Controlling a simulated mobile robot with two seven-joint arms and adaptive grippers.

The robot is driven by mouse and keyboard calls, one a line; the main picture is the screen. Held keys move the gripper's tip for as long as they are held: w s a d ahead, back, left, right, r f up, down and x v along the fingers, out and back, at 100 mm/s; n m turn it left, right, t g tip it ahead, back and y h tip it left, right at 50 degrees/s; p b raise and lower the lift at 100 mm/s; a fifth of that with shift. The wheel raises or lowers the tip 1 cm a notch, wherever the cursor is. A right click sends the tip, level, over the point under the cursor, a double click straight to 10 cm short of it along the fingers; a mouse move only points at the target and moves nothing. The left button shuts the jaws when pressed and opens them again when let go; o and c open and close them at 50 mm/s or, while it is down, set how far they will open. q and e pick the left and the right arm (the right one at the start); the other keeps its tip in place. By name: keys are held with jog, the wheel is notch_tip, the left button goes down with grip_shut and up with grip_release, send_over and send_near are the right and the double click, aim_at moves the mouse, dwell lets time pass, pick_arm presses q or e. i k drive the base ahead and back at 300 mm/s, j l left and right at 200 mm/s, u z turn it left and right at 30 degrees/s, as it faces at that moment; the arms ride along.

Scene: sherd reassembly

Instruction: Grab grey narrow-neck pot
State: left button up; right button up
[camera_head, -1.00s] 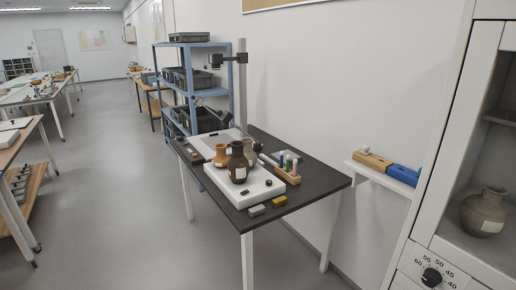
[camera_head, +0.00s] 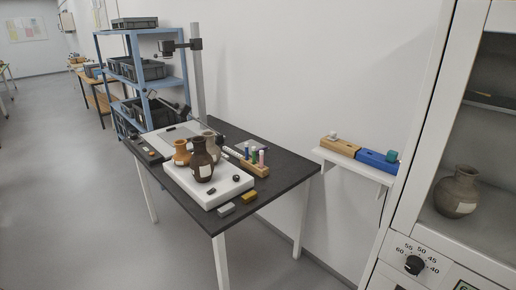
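Several pots are in view. A dark brown narrow-neck pot (camera_head: 202,160) with a white label stands upright on a white board on the black table. A grey-beige pot (camera_head: 211,145) stands behind it, partly hidden by it. An orange-brown pot (camera_head: 181,153) stands to their left. A grey-brown pot (camera_head: 457,192) with a short neck and pale label stands inside the cabinet at right. Which one is the grey narrow-neck pot is not fully clear. Neither of my grippers is in view.
A wall shelf (camera_head: 352,165) holds a wooden and a blue block. The white-framed cabinet (camera_head: 403,150) stands at right. Floor at left is clear.

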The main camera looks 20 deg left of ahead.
aim_at(214, 150)
jog(key=i+j+z, duration=0.25)
jog(key=j, duration=0.35)
jog(key=j+z, duration=0.25)
jog(key=j, duration=0.35)
jog(key=j+z, duration=0.25)
jog(key=j, duration=0.4)
jog(key=i+j+z, duration=0.1)
jog(key=j, duration=3.5)
jog(key=i+z, duration=0.05)
jog(key=i, duration=0.05)
